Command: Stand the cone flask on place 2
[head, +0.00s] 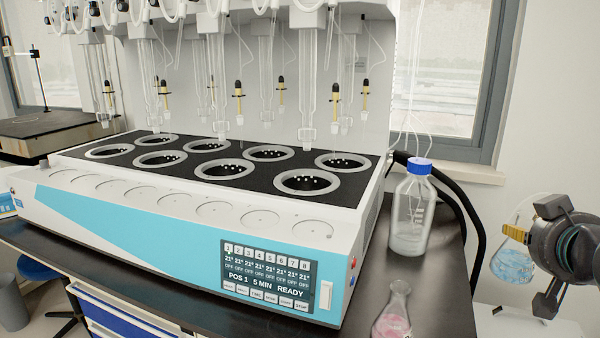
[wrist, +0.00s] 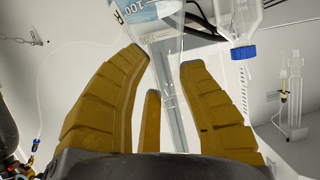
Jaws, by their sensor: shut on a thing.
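A clear cone flask with blue liquid (head: 513,266) hangs at the right of the head view, beyond the bench's right side. My gripper (head: 516,234) is shut on its neck with yellow fingers, and the flask is roughly upright. In the wrist view, the fingers (wrist: 165,85) are around the clear neck, and the flask's body with blue liquid and a volume mark (wrist: 150,12) is at the top. The multi distiller (head: 150,230) has two rows of round wells and a front ledge with several shallow round marks (head: 214,210). I cannot read which is place 2.
A blue-capped bottle (head: 411,215) stands on the bench right of the distiller. Another cone flask with pink liquid (head: 392,318) stands at the front of the bench. Glass tubes (head: 307,85) hang above the wells. A black hose curves behind the bottle.

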